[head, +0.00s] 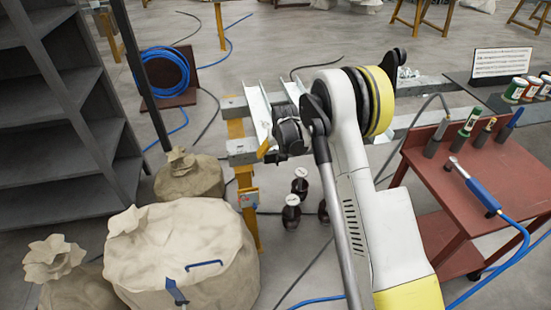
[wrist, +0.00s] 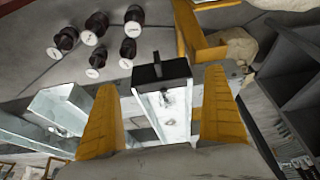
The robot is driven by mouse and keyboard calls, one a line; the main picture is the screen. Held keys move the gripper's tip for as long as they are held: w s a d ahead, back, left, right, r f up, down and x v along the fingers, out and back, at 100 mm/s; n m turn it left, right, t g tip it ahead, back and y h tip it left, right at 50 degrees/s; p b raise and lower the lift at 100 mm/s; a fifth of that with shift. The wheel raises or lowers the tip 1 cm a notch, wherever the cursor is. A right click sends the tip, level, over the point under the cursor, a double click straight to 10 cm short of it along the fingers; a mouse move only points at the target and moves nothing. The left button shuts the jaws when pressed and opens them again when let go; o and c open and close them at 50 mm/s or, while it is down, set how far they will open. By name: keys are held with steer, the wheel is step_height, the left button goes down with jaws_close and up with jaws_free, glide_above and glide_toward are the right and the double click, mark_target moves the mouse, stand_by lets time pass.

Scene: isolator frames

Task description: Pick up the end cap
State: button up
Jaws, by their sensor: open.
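The end cap (wrist: 160,73) looks like a dark block with a raised middle tab, at the end of a pale metal channel (wrist: 170,112) in the wrist view. My gripper (wrist: 162,82) is open, with one yellow finger on each side of the cap and channel. Gaps show between both fingers and the cap, and nothing is held. In the head view my gripper (head: 265,151) is over the near end of the metal channels, mostly behind my arm. I cannot clearly pick out the cap there.
Several dark insulator-like pieces (wrist: 95,27) stand on the floor nearby. Another channel (wrist: 60,108) lies alongside. A red cart (head: 480,175) with tools is at right. Sacks (head: 190,250) and a dark shelf (head: 60,120) are at left. A yellow trestle leg (head: 247,205) supports the channels.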

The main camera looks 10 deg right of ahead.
mark_target(277, 157)
steer(key=b+x, duration=0.2)
steer(key=x, duration=0.3)
steer(key=shift+s, duration=0.2)
steer(key=shift+r, duration=0.15)
steer(key=c, duration=1)
steer(key=shift+o, duration=0.2)
steer(key=shift+s+r+p, duration=0.3)
steer(key=shift+s+r, duration=0.1)
steer(key=shift+s+r+p, duration=0.55)
steer(key=shift+s+r, duration=0.7)
steer(key=shift+s, duration=1.65)
steer(key=shift+s+r+p, duration=0.6)
steer(key=shift+s+r, duration=0.7)
steer(key=shift+s, duration=1.55)
steer(key=shift+s+r+p, duration=0.55)
steer(key=shift+s+r, duration=0.7)
steer(key=shift+s, duration=1.65)
